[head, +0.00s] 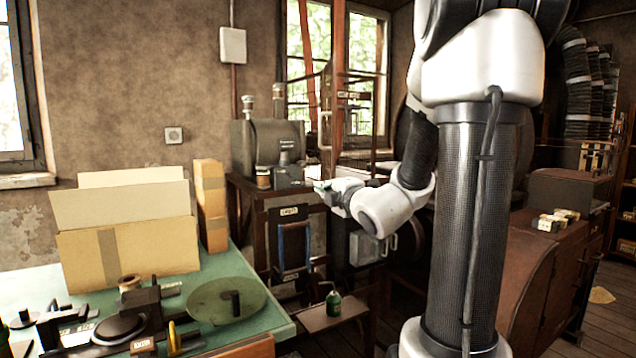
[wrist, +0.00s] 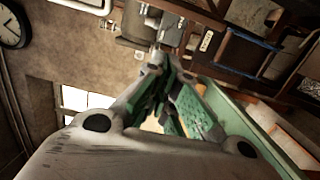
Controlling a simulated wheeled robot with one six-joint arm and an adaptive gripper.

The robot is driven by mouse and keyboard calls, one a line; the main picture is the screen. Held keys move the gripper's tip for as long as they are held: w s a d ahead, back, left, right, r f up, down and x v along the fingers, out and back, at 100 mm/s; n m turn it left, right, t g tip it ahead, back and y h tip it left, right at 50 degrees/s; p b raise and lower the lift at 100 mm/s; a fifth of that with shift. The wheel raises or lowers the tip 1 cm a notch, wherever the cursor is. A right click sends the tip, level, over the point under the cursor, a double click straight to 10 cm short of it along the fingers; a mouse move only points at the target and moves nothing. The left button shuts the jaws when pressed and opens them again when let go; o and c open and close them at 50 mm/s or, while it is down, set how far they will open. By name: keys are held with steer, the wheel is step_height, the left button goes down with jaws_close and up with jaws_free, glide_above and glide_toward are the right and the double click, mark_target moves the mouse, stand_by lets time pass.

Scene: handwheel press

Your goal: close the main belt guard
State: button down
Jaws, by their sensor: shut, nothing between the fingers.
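My gripper (head: 322,187) is at the end of my arm in the middle of the head view, in front of the dark machine. In the wrist view its green-padded fingers (wrist: 160,66) come together at the tips, with nothing seen between them. A thin dark frame with a small label (head: 352,95) stands around the reddish belts (head: 338,60) before the window; it looks like the belt guard, but I cannot tell for sure. My gripper is below and left of that frame, apart from it. My arm hides what lies right of the frame. I cannot tell the guard's position.
A grey machine head (head: 268,143) stands on the dark cabinet behind my gripper. A green bench (head: 262,325) at left carries an open cardboard box (head: 130,255) and metal tools. A green bottle (head: 333,303) stands on a low shelf. A brown cabinet (head: 560,275) stands at right.

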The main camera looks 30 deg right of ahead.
steer(key=w, duration=1)
steer(key=shift+s+d, duration=0.3)
steer(key=shift+d, duration=0.45)
steer(key=shift+s+d, duration=0.25)
steer(key=shift+d, duration=0.5)
steer(key=shift+s+d, duration=0.3)
steer(key=shift+d, duration=0.45)
steer(key=shift+d, duration=0.1)
